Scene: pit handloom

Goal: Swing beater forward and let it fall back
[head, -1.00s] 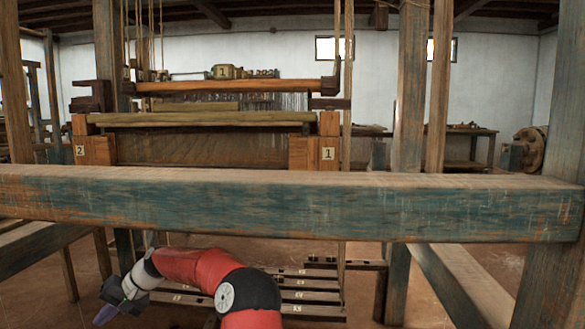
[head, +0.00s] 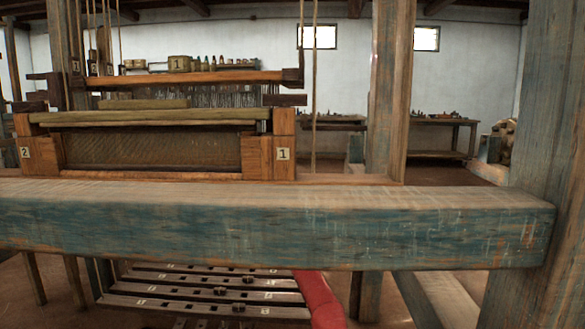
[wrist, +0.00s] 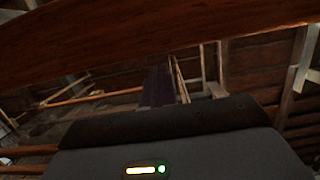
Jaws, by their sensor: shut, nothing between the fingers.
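The beater is a wooden frame with a pale rounded top bar (head: 150,117) and a dark fine reed (head: 150,150) under it. It hangs upright at the left of the head view, beyond the thick worn blue-green beam (head: 270,225). Wooden end blocks marked 2 (head: 38,154) and 1 (head: 270,156) stand at its sides. My gripper (wrist: 158,78) shows in the wrist view as dark purplish fingers, shut and empty. It is out of sight in the head view, so its distance from the beater cannot be told.
A brown wooden bar (wrist: 150,32) crosses close in the wrist view. Numbered treadles (head: 205,292) lie low behind the front beam, beside my red arm. Upright posts (head: 390,90) stand at the right. A table (head: 435,137) stands by the back wall.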

